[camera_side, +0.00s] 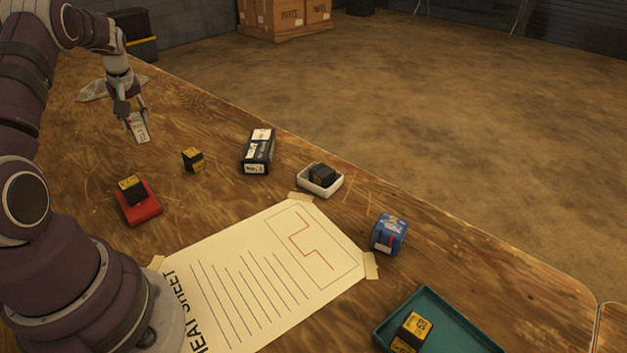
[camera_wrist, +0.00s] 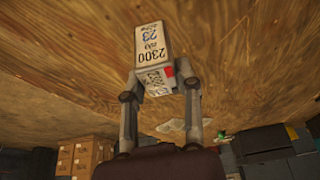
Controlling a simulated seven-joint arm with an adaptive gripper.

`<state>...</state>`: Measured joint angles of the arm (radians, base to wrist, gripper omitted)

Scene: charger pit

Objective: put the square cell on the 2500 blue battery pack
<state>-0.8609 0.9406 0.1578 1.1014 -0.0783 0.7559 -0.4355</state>
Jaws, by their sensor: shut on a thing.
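My gripper (camera_side: 136,113) is at the far left of the table in the side view, shut on a pale pack (camera_side: 140,130). In the wrist view the pack, marked 2300 (camera_wrist: 153,45), sits between the fingers. It appears held above the table. The blue battery pack (camera_side: 388,234) stands at right, beyond the sheet's corner; its number is too small to read. I cannot tell which is the square cell.
A black box (camera_side: 258,151) with white labels lies near the far table edge. A large paper sheet (camera_side: 265,275) is taped to the middle. A crumpled grey item (camera_side: 95,91) lies behind my gripper. Cardboard boxes (camera_side: 285,15) stand beyond the table.

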